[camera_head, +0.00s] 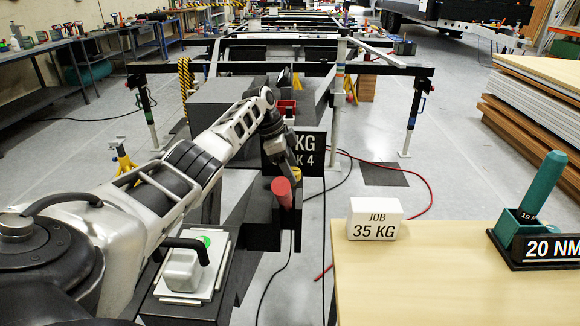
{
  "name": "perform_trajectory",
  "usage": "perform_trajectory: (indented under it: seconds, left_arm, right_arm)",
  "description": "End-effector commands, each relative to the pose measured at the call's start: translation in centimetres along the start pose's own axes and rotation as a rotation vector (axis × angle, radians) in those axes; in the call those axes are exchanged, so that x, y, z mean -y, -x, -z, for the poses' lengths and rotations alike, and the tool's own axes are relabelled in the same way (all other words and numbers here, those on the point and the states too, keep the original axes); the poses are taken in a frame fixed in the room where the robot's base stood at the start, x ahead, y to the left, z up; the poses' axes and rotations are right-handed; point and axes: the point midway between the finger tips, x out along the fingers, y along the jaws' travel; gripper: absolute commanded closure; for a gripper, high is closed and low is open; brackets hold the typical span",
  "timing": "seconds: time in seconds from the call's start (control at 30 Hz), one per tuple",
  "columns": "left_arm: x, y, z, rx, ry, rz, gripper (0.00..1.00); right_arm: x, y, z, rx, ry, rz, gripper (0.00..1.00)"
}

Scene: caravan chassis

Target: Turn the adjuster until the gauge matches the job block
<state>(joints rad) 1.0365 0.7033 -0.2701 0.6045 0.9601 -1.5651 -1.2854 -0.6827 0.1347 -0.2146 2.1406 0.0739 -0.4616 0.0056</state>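The job block (374,219) is a white block reading "JOB 35 KG" on the near wooden table. A black sign (311,155) in the middle shows "KG" and "K 4"; my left arm hides the rest, and I cannot read a gauge value. My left arm reaches in from the left, its wrist bent down in front of the sign. My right gripper is not in view.
A green tool (542,183) stands in a holder marked "20 NM" on the wooden table (440,275). Stacked boards (535,100) stand at right. The long dark chassis frame (270,68) runs back. A red cable (425,185) lies on open grey floor.

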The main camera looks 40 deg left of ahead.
Motion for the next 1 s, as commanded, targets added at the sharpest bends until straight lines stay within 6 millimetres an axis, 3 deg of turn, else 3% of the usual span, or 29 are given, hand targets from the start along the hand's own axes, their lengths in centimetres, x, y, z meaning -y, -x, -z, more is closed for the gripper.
perform_trajectory:
  seconds: [0.27,0.7,1.0]
  left_arm:
    - [0.1,1.3,0.0,-0.002,0.0,0.004,0.39]
    - [0.1,11.3,0.0,-0.002,0.001,0.005,0.39]
    - [0.0,15.5,0.0,0.0,0.0,0.001,0.39]
  right_arm:
    - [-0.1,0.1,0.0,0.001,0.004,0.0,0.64]
    - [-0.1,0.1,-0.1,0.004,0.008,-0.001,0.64]
    - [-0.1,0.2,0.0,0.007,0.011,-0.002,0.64]
